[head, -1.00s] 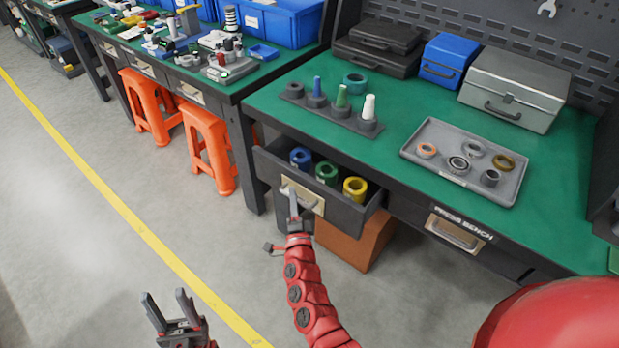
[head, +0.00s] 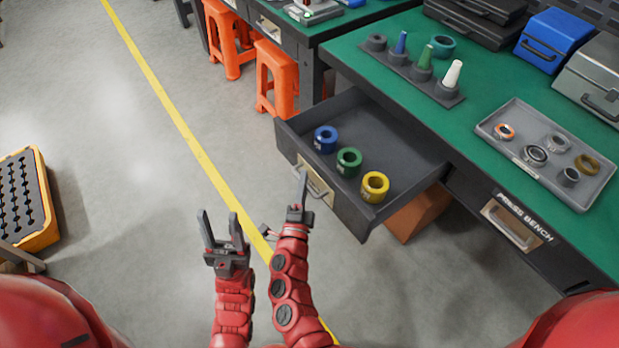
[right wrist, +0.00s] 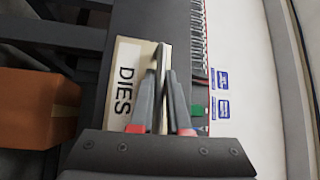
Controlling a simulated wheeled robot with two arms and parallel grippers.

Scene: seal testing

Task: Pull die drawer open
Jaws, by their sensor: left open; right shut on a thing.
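The die drawer (head: 408,150) is dark grey and stands well out from under the green bench top in the head view. Inside it near the front lie a blue ring die (head: 325,139), a green one (head: 349,161) and a yellow one (head: 375,186). My right gripper (head: 302,186) is shut on the drawer handle (head: 316,181) at the drawer front. In the right wrist view its fingers (right wrist: 161,90) close on the handle beside the "DIES" label (right wrist: 125,80). My left gripper (head: 221,225) is open and empty over the floor, left of the drawer.
The press bench (head: 400,75) carries a row of cone posts (head: 423,62) and a grey tray (head: 548,155) of rings. Orange stools (head: 276,80) stand behind the drawer's left side. A yellow-edged crate (head: 28,200) is at far left.

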